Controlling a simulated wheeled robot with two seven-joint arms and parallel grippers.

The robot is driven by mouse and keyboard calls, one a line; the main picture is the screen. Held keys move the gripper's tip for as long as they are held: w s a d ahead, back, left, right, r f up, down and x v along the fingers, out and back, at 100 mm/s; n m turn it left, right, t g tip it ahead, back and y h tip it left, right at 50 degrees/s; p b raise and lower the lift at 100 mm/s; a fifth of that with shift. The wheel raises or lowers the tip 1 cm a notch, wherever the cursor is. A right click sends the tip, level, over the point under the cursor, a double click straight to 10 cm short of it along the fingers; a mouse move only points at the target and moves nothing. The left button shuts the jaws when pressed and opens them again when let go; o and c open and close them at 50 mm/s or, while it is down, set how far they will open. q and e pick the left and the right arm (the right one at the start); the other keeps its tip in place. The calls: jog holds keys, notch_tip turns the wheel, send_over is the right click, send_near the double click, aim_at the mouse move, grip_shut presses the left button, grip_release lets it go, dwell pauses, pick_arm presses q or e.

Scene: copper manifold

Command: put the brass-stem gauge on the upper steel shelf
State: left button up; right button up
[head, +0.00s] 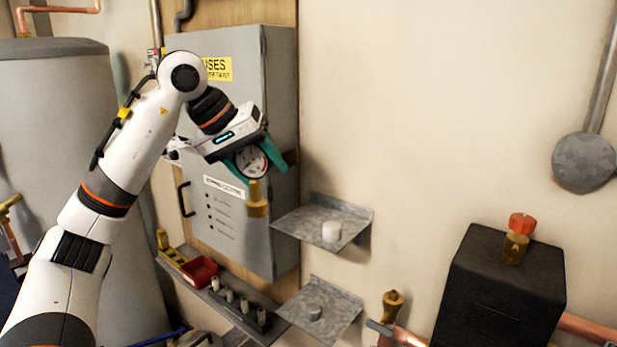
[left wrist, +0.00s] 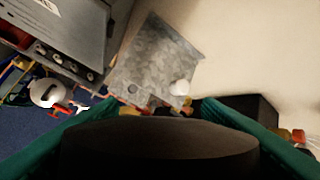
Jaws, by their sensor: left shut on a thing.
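The brass-stem gauge (head: 251,162) has a round white dial with a dark rim and a brass stem pointing down. My left gripper (head: 256,160), with green fingers, is shut on the gauge and holds it in the air, in front of the grey cabinet and up and left of the upper steel shelf (head: 301,220). In the left wrist view the gauge's dark body (left wrist: 160,150) fills the bottom between the fingers. The upper shelf also shows in that view (left wrist: 150,58), with a white cylinder near one edge. My right gripper is not in view.
A white cylinder (head: 331,231) stands on the upper shelf's right part; its left part is bare. A lower steel shelf (head: 335,300) carries a grey knob-like piece (head: 314,311). The grey cabinet (head: 278,130) stands left of the shelves. A black box (head: 500,290) is at the right.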

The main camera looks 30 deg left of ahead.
pick_arm(q)
jog(key=w+d+p, duration=0.1)
jog(key=w+p, duration=0.4)
jog(key=w, duration=0.8)
jog(key=f, duration=0.2)
jog(key=f+p, duration=0.1)
jog(key=f, duration=0.1)
jog(key=f+p, duration=0.1)
jog(key=f, duration=0.1)
jog(key=shift+w+d+f, duration=0.1)
jog(key=shift+w+f, duration=0.15)
jog(key=shift+f, duration=0.25)
jog(key=shift+f, duration=0.1)
jog(key=o, duration=1.2)
